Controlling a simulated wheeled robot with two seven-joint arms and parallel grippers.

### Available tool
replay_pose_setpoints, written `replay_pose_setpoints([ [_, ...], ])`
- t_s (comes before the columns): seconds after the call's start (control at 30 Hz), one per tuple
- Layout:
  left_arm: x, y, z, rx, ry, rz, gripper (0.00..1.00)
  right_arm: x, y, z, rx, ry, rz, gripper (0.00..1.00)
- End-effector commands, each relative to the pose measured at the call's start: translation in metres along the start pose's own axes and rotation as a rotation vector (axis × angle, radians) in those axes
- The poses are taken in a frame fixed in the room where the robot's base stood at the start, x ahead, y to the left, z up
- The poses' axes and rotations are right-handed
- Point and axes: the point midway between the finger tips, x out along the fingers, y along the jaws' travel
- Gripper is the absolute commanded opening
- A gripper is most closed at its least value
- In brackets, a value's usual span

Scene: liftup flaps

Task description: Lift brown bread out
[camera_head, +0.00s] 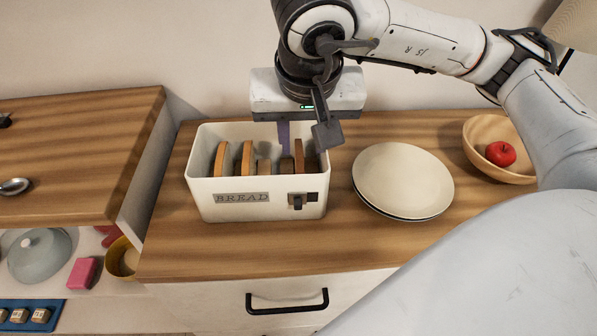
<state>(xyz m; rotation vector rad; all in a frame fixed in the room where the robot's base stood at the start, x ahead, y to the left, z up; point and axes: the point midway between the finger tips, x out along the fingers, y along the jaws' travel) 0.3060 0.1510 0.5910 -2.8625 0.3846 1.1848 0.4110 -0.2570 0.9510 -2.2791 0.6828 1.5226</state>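A white bin (222,208) labelled "BREAD" stands on the wooden counter, with a small dark lever on its front right. Two tan bread slices (247,158) stand upright in its left half. A darker brown slice (299,157) stands upright in the right half, with lower brown pieces beside it. My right gripper (301,148) points down over the right half of the bin. A purplish finger reaches into the opening just left of the brown slice. A dark part of the wrist hides the other finger, so its grip is unclear. My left gripper is out of view.
Stacked white plates (403,180) lie right of the bin. A wooden bowl (482,150) with a red apple (500,154) is farther right under my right arm. A higher wooden cabinet (80,150) stands left. A drawer with a black handle (287,303) is below the counter.

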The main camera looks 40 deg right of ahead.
Motion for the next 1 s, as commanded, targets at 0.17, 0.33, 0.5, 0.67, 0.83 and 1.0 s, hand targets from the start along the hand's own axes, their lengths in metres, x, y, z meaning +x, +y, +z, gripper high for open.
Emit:
replay_pose_setpoints([
  [0.17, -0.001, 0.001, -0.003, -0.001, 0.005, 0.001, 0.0, 0.013, -0.001, 0.0, -0.001, -0.001, 0.0, 0.33],
  [0.33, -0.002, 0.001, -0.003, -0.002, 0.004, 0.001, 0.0, 0.037, -0.004, 0.002, 0.0, -0.004, 0.001, 0.33],
  [0.5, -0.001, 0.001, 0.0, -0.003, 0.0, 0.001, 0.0, 0.058, -0.004, 0.002, 0.0, -0.002, 0.0, 0.33],
  [0.67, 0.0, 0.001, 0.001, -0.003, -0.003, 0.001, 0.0, 0.062, -0.005, 0.002, -0.001, -0.001, -0.003, 0.33],
  [0.83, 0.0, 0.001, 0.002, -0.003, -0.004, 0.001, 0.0, 0.062, -0.005, 0.002, -0.001, -0.001, -0.003, 0.26],
  [1.0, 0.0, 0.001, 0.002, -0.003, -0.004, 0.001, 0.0, 0.062, -0.005, 0.002, -0.001, -0.001, -0.003, 0.0],
])
